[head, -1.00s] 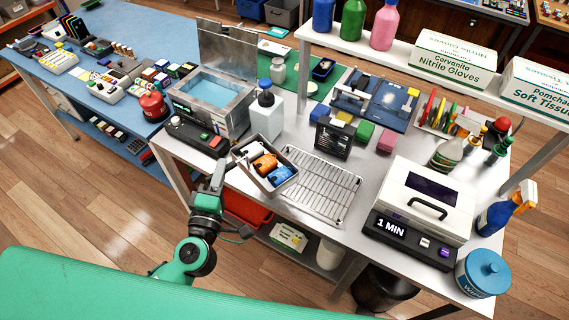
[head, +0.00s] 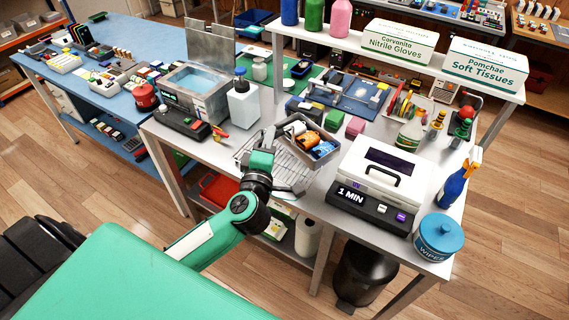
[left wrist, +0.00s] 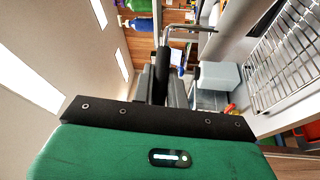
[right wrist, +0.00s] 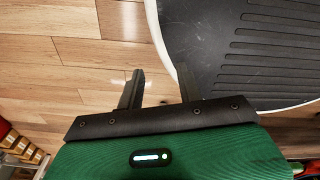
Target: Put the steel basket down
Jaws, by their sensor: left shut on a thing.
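The steel basket (head: 327,153) is a grey open tray with orange, blue and dark items inside. It is over the far right part of the wire rack (head: 244,154); I cannot tell whether it touches anything below. My left gripper (head: 271,134) is at its left side, shut on its handle. In the left wrist view the left gripper (left wrist: 162,84) is closed around a black handle with a bent steel part at its end. The rack shows at right there. My right gripper (right wrist: 157,88) is open and empty above the wooden floor.
The open water bath (head: 200,80) and a white bottle (head: 243,105) stand left of the rack. A white machine reading 1 MIN (head: 372,175) stands right of it.

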